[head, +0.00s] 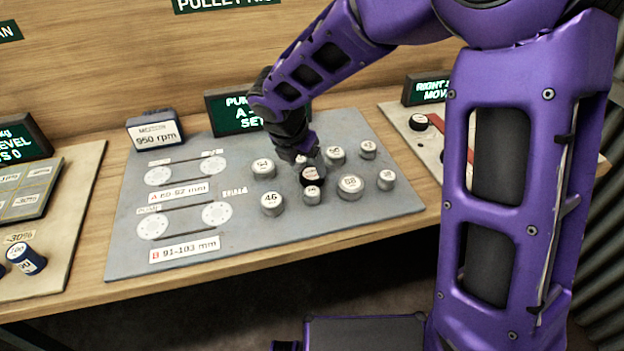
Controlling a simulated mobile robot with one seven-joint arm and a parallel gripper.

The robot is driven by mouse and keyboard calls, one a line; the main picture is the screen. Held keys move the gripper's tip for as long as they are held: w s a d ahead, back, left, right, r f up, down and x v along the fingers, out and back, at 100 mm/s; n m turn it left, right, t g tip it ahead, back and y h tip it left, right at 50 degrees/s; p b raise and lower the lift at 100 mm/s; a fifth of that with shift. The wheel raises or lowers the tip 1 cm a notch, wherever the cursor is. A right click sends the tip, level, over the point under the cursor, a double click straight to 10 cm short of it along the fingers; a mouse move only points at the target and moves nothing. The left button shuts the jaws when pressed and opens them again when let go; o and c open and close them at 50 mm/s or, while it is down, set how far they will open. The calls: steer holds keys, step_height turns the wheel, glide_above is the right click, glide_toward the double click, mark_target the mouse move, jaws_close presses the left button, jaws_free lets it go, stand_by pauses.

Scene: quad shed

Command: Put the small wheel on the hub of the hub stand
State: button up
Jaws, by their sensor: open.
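My gripper (305,157) is open and points down over a group of small grey cylinders on the grey board. Its fingertips are partly hidden among the cylinders, and I cannot tell whether they touch any. I see no part that I can clearly name as the small wheel, the hub or the hub stand. The cylinders around the gripper carry numbers, such as 46 (271,204) and another larger one (350,187) at its right front.
The grey board (330,222) has white discs (152,227) and labels at left. A motor box (155,130) and a dark display (228,113) stand behind. Another board (410,142) lies at right, and one with a blue cylinder (26,259) at left. The wooden bench edge runs in front.

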mark_target(311, 174)
steer(key=shift+b+x, duration=0.75)
steer(key=shift+x, duration=1.8)
